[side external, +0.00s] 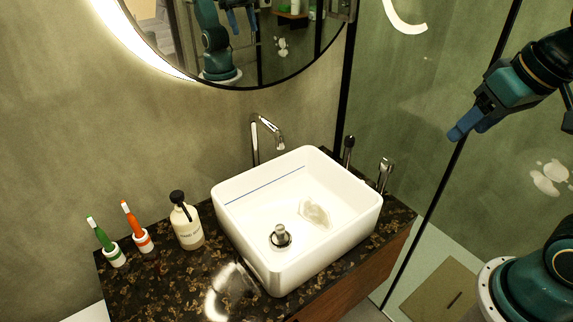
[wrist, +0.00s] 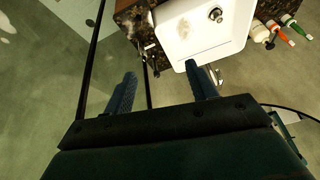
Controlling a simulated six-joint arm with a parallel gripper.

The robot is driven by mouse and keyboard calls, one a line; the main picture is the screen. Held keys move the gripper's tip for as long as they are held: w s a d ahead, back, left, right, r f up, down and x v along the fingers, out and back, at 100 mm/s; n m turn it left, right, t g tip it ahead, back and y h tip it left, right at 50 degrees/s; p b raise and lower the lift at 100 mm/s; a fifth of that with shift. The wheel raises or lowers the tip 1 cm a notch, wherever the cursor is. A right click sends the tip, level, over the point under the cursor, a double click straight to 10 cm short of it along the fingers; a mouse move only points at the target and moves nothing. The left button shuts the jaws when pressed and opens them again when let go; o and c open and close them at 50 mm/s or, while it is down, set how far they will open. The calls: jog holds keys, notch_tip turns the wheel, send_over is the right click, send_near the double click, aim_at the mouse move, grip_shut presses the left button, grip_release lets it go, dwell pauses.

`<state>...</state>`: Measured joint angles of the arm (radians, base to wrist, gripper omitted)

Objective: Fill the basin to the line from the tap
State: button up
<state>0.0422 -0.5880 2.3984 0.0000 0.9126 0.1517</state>
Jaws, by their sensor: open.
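The white square basin (side external: 335,248) sits on the dark counter, with a blue line (side external: 265,191) along its inner back wall. A drain plug (side external: 280,236) stands at its bottom, and a pale patch (side external: 316,212) shows beside it; I cannot tell whether it is water. The chrome tap (side external: 255,145) curves over the back edge, and no stream shows. Two upright fittings, one dark (side external: 348,152) and one chrome (side external: 385,174), stand right of the basin. My gripper (side external: 462,125) is open and empty, up and right of the basin. In the wrist view my open fingers (wrist: 160,78) show below the basin (wrist: 233,42).
A glass panel with a black frame (side external: 427,200) stands right of the counter. A round mirror (side external: 270,55) hangs above.

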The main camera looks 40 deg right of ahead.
jog(key=w+d+f+m+g, duration=0.2)
jog(key=w+d+m, duration=0.3)
jog(key=w, duration=0.6)
jog(key=m+g, duration=0.3)
jog(key=m, duration=0.5)
send_over(388, 161)
notch_tip(388, 161, down, 9)
jog(key=shift+r, duration=0.2)
notch_tip(388, 161, down, 14)
jog(key=shift+a+r, duration=0.1)
jog(key=c, duration=1)
